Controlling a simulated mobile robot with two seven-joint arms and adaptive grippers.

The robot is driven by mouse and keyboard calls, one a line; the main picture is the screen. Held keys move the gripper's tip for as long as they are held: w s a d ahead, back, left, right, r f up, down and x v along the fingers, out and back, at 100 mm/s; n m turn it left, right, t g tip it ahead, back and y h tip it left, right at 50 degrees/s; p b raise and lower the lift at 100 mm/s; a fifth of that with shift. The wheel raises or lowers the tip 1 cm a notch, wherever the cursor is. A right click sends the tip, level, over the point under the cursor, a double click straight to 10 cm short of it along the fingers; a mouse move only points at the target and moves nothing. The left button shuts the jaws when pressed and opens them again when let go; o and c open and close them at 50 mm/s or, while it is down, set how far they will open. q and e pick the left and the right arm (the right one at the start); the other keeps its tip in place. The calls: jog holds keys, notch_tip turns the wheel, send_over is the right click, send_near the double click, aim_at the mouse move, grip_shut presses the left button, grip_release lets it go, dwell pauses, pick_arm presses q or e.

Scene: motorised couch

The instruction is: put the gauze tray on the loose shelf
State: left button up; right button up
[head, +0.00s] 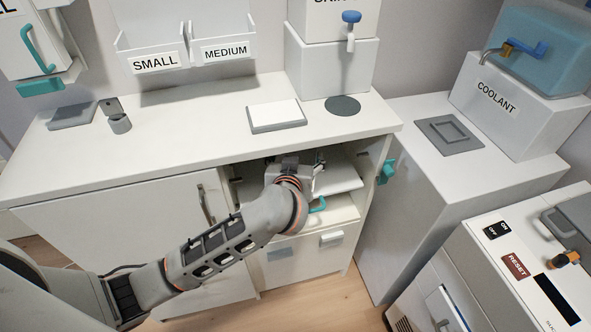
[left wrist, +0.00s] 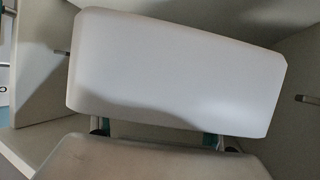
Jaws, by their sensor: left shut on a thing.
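My left gripper (head: 312,172) reaches into the open bay of the white cabinet and is shut on a white slab (left wrist: 175,70). The slab has bevelled corners and fills the middle of the left wrist view, just beyond the finger tips. It also shows in the head view (head: 340,177), to the right of the gripper inside the bay. I cannot tell whether it is the gauze tray or the loose shelf. A teal handle (head: 318,206) shows below the gripper. My right gripper is out of view.
Short pegs (left wrist: 304,98) stick out of the bay's side walls. A grey tray with a white top (head: 276,117) lies on the counter (head: 200,140) above.

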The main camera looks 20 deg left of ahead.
pick_arm(q)
jog(key=shift+w+a, duration=0.55)
jog(key=shift+w, duration=0.25)
jog(key=shift+f+b, duration=0.55)
jog(key=shift+f, duration=0.5)
notch_tip(320, 180, down, 5)
jog(key=shift+s+f+b, duration=0.15)
jog(key=shift+b, duration=1.1)
jog(key=shift+f, duration=0.15)
jog(key=shift+w+a+r, duration=0.1)
jog(key=shift+w+r, duration=0.2)
jog(key=shift+r, duration=0.15)
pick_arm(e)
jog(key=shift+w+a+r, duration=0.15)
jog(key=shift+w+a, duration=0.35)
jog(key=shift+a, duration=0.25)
pick_arm(q)
jog(key=o, duration=1.4)
jog(key=shift+f, duration=0.2)
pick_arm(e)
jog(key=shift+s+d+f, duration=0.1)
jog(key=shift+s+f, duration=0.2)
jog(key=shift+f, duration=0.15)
